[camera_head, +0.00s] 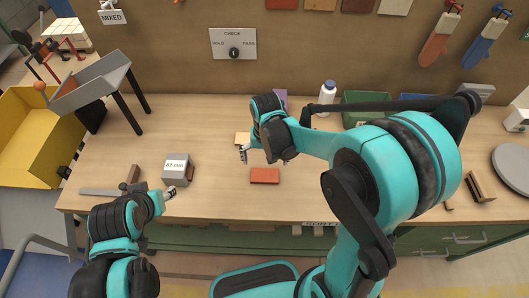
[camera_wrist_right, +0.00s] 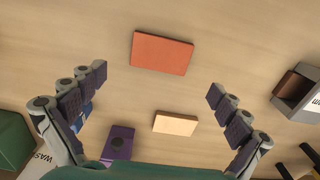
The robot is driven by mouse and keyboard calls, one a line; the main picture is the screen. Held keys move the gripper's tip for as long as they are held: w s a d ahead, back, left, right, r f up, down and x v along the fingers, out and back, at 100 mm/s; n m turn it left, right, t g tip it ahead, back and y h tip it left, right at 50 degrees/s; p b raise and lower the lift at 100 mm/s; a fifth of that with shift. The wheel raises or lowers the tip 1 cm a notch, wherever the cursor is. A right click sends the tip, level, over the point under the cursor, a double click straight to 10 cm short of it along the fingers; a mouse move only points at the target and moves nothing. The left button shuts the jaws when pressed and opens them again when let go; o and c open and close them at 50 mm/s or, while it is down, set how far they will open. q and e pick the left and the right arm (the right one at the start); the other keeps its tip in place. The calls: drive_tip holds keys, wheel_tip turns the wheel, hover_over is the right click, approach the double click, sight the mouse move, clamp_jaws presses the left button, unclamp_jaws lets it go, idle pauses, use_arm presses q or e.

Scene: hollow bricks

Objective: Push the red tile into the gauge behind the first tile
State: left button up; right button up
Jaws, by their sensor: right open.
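The red tile (camera_head: 265,175) lies flat on the bench, right of the gauge; it also shows in the right wrist view (camera_wrist_right: 162,53). The gauge (camera_head: 178,168) is a grey block with a white label. A brown-red piece shows in its opening in the right wrist view (camera_wrist_right: 287,82). My right gripper (camera_head: 243,153) is above the bench behind and left of the red tile. In the wrist view its fingers (camera_wrist_right: 157,82) are spread and empty, with the red tile ahead of them. My left gripper (camera_head: 170,191) is just in front of the gauge; its jaws are too small to read.
A pale tile (camera_head: 242,138) lies behind the red tile. A purple block (camera_wrist_right: 118,143) and a white bottle (camera_head: 327,93) stand farther back. A flat grey bar (camera_head: 99,192) lies left of the gauge. The bench between the gauge and the red tile is clear.

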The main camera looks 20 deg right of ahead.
sight(262, 175)
drive_tip(key=shift+w+a+f, duration=0.1)
drive_tip(key=shift+a+f, duration=0.1)
drive_tip(key=shift+f, duration=0.1)
wheel_tip(262, 175, down, 7)
drive_tip(key=b, duration=0.2)
drive_tip(key=shift+d+f+b, duration=0.1)
drive_tip(key=shift+f+b, duration=0.1)
drive_tip(key=shift+b, duration=0.2)
drive_tip(key=shift+s+r, duration=0.1)
drive_tip(key=shift+s, duration=0.1)
drive_tip(key=c, duration=1.3)
drive_tip(key=shift+o, duration=0.4)
drive_tip(key=shift+b, duration=0.4)
drive_tip(key=shift+w+a, duration=0.15)
drive_tip(key=shift+a, duration=0.35)
drive_tip(key=shift+w+a+f+b, duration=0.1)
drive_tip(key=shift+w+a, duration=0.25)
drive_tip(key=shift+a, duration=0.8)
drive_tip(key=shift+w+a+f+b, duration=0.15)
drive_tip(key=shift+w+a, duration=0.15)
drive_tip(key=shift+a, duration=0.8)
drive_tip(key=shift+w+a+r+b, duration=0.1)
drive_tip(key=shift+w+a, duration=0.25)
drive_tip(key=shift+a, duration=0.8)
drive_tip(key=shift+c, duration=0.2)
